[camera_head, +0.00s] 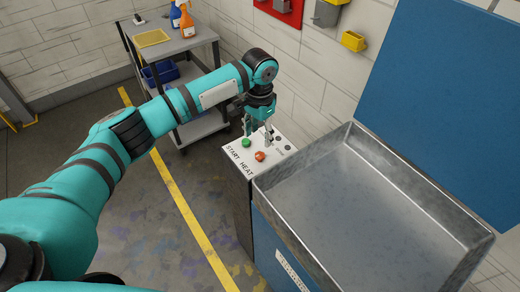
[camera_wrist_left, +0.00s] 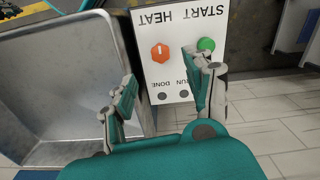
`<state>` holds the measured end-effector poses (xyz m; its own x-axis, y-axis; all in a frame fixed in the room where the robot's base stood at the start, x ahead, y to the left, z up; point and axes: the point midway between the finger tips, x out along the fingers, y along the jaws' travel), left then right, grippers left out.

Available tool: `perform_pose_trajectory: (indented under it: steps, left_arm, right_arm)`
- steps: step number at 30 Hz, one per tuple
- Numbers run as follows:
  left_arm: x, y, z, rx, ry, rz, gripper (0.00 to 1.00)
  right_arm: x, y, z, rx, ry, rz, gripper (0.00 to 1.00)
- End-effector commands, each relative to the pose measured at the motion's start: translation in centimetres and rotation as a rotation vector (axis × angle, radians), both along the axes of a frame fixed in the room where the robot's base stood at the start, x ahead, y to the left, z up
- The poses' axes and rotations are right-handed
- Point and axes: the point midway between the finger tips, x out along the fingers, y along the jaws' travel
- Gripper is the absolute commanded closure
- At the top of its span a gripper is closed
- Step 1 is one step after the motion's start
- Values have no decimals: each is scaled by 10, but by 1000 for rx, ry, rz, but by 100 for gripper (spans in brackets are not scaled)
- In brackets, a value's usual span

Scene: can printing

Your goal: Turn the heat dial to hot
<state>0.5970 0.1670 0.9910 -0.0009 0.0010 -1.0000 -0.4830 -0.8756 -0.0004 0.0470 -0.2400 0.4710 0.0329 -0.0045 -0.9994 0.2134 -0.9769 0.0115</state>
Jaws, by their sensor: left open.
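In the left wrist view the dial (camera_wrist_left: 160,53) shows a pale pointer line and sits beyond the gap between my fingers. My left gripper (camera_head: 258,136) is above the back part of the panel, fingers pointing down, open and empty. In the wrist view its fingers (camera_wrist_left: 160,95) are spread apart, with the right one close to the green START button (camera_wrist_left: 206,45). I see no contact with the dial. My right gripper is not in view.
A deep metal basin (camera_head: 375,200) with a raised blue lid (camera_head: 445,95) stands right of the panel. A grey cart (camera_head: 190,42) with spray bottles (camera_head: 186,20) is behind my left arm. A white brick wall is close behind the panel.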

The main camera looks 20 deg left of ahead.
Motion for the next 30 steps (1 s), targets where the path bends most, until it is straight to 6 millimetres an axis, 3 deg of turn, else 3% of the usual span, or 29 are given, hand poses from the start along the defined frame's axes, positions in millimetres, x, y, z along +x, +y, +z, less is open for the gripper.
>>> perform_pose_trajectory:
  steps: [6, 9, 15, 20, 25, 30]
  left_arm:
    - [-1, -1, -46, 0, 4, 0, 47]
    - [-1, -1, -63, 0, 2, -1, 47]
    - [0, -1, -82, 0, 0, -1, 47]
    - [0, -1, -86, 0, -1, -2, 47]
    - [0, -1, -86, 0, -1, -2, 47]
    - [0, -1, -86, 0, -1, -2, 67]
  right_arm:
    - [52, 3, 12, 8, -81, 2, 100]
    - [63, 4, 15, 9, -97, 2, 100]
    - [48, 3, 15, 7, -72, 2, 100]
    - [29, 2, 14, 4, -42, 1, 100]
    - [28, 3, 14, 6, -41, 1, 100]
    - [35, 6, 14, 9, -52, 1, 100]
